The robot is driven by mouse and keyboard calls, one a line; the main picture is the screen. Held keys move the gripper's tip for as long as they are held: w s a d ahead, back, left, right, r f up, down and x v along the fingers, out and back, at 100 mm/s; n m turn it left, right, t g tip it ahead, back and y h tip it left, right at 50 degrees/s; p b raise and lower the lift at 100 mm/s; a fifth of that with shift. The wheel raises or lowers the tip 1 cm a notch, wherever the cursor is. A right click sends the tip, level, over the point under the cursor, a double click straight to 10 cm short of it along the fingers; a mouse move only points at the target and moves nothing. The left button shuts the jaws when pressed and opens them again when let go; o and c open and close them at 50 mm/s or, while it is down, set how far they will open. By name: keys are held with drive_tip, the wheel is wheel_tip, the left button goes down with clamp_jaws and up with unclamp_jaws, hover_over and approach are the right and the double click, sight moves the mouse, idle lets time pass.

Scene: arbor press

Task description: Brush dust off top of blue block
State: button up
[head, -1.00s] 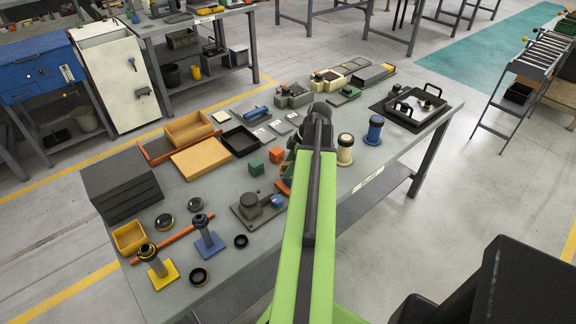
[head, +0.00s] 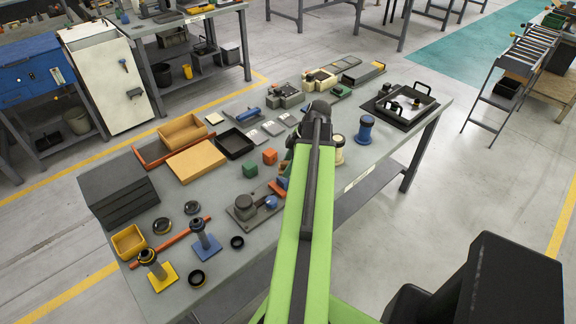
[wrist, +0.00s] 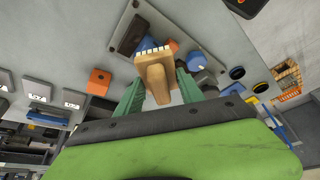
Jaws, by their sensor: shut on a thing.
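My gripper (wrist: 158,92) has green fingers shut on a brush (wrist: 155,72) with a tan wooden handle and a row of pale bristles. The bristle end points away from my wrist, over the table. A small blue block (wrist: 172,46) shows just beside and behind the bristles in the wrist view; I cannot tell whether they touch. In the head view a bit of blue (head: 283,182) shows beside my arm, which hides the gripper and brush. Dust on the block is too small to make out.
A grey press-like fixture (head: 243,206) stands left of my arm. Green (head: 250,170) and orange (head: 269,155) cubes stand behind it. Cream (head: 338,148) and blue (head: 365,129) spools stand to the right. A black tray (head: 236,144) lies further back.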

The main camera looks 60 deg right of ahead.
sight(284, 162)
drive_tip(key=shift+r+p, duration=0.7)
drive_tip(key=shift+r, duration=0.45)
wheel_tip(284, 162, up, 3)
drive_tip(key=p, duration=0.3)
drive_tip(key=shift+r, duration=0.1)
